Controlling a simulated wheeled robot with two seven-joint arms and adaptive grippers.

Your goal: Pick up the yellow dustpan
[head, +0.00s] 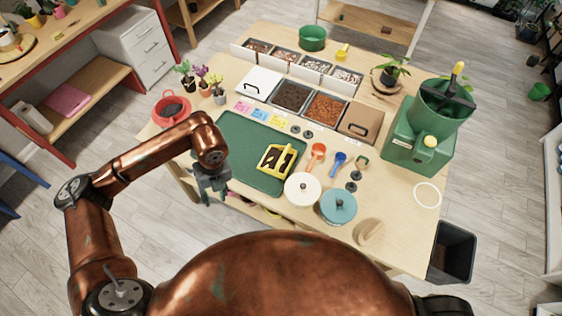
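The yellow dustpan (277,159) lies on the dark green mat (238,132), near its right end. Dark patches show inside its yellow outline. My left gripper (214,201) points down at the front left edge of the table, to the left of the dustpan and apart from it. Its two fingers are spread and nothing shows between them. My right gripper is not in view.
On the table (390,225), a white-lidded pot (303,189) and a teal-lidded pot (338,206) stand right of the dustpan. An orange scoop (317,152) and a blue scoop (338,160) lie close by. Bins (291,96) stand behind; a green machine (412,145) stands right.

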